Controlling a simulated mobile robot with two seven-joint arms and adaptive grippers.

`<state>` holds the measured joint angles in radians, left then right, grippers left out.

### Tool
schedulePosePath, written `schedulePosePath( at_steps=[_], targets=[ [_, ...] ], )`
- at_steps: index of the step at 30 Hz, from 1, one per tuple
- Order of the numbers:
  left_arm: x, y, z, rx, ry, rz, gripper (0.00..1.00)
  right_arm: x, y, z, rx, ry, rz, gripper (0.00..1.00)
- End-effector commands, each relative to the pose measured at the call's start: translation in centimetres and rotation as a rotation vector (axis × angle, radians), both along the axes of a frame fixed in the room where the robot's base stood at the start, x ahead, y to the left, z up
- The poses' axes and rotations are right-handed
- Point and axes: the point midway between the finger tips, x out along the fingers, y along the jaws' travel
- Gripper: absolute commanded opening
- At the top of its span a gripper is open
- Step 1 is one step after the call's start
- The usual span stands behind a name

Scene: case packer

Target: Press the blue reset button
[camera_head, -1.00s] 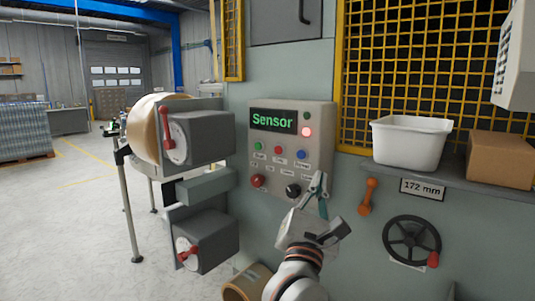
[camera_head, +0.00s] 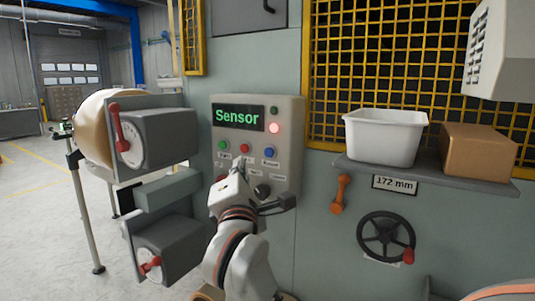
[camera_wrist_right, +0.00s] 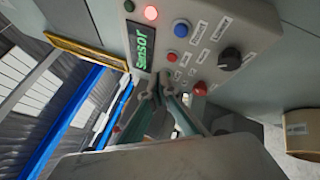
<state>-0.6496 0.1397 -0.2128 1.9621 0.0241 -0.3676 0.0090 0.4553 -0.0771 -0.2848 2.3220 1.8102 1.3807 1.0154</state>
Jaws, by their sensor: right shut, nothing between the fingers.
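The blue button (camera_head: 269,152) is at the right end of the button row on the beige control panel (camera_head: 290,135), right of a red button (camera_head: 244,148) and a green one (camera_head: 223,145). The blue button also shows in the wrist view (camera_wrist_right: 181,28), uncovered. My right gripper (camera_head: 238,166) is in front of the panel, below and left of the blue button. In the wrist view its fingers (camera_wrist_right: 158,88) are shut and empty, with tips near the red button (camera_wrist_right: 171,57) and apart from the blue one. In the head view, my wrist partly hides the lower panel. My left gripper is out of view.
The panel's screen (camera_head: 237,117) reads "Sensor", beside a lit red lamp (camera_head: 274,128). A black knob (camera_head: 262,190) sits below the buttons. Grey boxes with red handles (camera_head: 160,138) stand out at left. A shelf with a white bin (camera_head: 385,138) and cardboard box (camera_head: 484,152) juts out at right.

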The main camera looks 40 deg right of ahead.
Motion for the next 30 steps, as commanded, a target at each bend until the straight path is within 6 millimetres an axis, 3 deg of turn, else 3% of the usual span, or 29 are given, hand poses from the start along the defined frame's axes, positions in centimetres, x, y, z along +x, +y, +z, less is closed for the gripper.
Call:
schedulePosePath(
  at_steps=[13, 18, 30],
  targets=[
    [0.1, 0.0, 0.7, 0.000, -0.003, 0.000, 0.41, 2.0, -5.2, 0.1, -0.004, -0.001, -0.004, 0.00],
    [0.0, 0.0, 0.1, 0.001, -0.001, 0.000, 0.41, 2.8, -6.7, -0.1, -0.003, 0.000, -0.003, 0.00],
    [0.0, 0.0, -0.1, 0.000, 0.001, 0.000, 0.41, 3.2, -7.7, 0.0, -0.001, 0.000, -0.001, 0.00]
  ],
)
